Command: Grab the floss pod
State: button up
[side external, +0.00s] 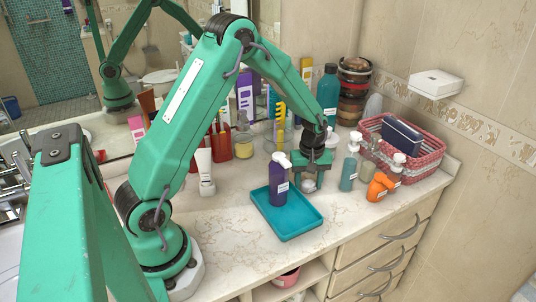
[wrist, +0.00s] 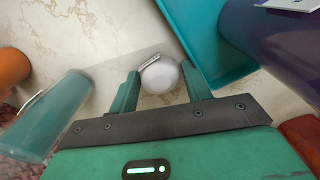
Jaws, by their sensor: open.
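The floss pod looks like a small white rounded piece with a grey edge (wrist: 160,76). In the wrist view it lies on the marble counter between the two fingers of my gripper (wrist: 159,84). The fingers are open, one on each side, and a grip on it does not show. In the side view the pod (side external: 309,185) shows partly below my gripper (side external: 309,180), which points down just right of the teal tray.
The teal tray (side external: 287,228) with a purple pump bottle (side external: 278,185) stands close on the left. A teal pump bottle (side external: 349,168), an orange item (side external: 379,186) and a pink basket (side external: 420,159) stand to the right. Open counter (side external: 225,237) lies left of the tray.

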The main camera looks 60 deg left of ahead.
aim_at(309, 181)
dwell(0.5)
jog(key=c, duration=0.6)
jog(key=shift+r, duration=0.9)
notch_tip(309, 181, up, 2)
jog(key=shift+r, duration=0.25)
jog(key=s+d+r, duration=0.1)
jog(key=d+r, duration=0.1)
jog(key=d, duration=0.1)
jog(key=s+d+r, duration=0.1)
jog(key=d+r, duration=0.1)
jog(key=d, duration=0.2)
jog(key=s+d+r, duration=0.2)
jog(key=d, duration=0.2)
jog(key=shift+r, duration=0.3)
